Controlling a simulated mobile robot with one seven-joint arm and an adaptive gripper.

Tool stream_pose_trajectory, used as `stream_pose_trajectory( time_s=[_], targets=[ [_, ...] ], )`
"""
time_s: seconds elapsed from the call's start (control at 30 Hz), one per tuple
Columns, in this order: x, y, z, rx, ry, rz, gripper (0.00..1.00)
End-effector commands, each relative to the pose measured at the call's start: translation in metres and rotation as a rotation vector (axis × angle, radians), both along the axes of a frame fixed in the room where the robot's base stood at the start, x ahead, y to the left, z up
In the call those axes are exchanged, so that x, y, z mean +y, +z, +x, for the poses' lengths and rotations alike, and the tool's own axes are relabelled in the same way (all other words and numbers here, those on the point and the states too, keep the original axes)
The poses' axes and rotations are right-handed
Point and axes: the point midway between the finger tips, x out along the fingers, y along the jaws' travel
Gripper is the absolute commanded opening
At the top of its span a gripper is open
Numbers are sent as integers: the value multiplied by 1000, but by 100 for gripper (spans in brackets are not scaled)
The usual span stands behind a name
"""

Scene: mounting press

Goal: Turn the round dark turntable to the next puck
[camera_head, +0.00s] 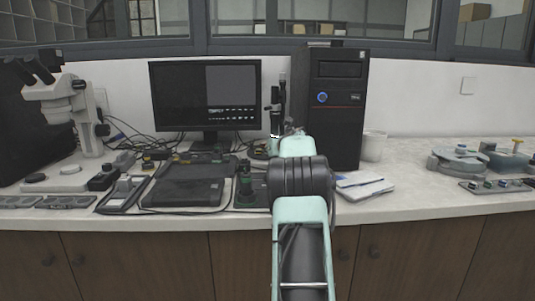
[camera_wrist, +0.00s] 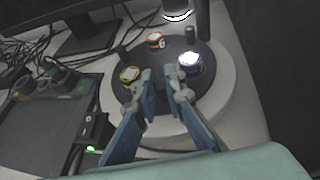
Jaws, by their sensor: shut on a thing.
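The round dark turntable (camera_wrist: 168,55) sits in a white round base (camera_wrist: 230,75) in the wrist view. Three pucks are visible on it: an orange-rimmed one (camera_wrist: 155,40) at the far side, a yellow-rimmed one (camera_wrist: 130,74) at the left, and a brightly lit one (camera_wrist: 190,59) at the right. My gripper (camera_wrist: 162,80) reaches over the near part of the turntable, between the yellow-rimmed and lit pucks. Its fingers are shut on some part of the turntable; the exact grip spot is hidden. In the head view my arm hides the gripper and most of the turntable.
A lit cylindrical head (camera_wrist: 177,12) hangs above the turntable's far side. A monitor (camera_head: 205,95) stands left and a black computer tower (camera_head: 335,110) right. Trays and cables crowd the left. A microscope (camera_head: 65,100) is far left. The bench right of the white booklet (camera_head: 365,188) is partly clear.

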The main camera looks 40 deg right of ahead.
Motion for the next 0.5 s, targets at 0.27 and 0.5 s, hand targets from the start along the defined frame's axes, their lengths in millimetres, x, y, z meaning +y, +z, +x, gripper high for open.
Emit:
stream_pose_trajectory(
  time_s=[0.27, 0.5],
  targets=[
    [-15, -2, -6, 3, 63, 1, 0],
    [-18, -1, -7, 3, 88, 1, 0]
  ],
)
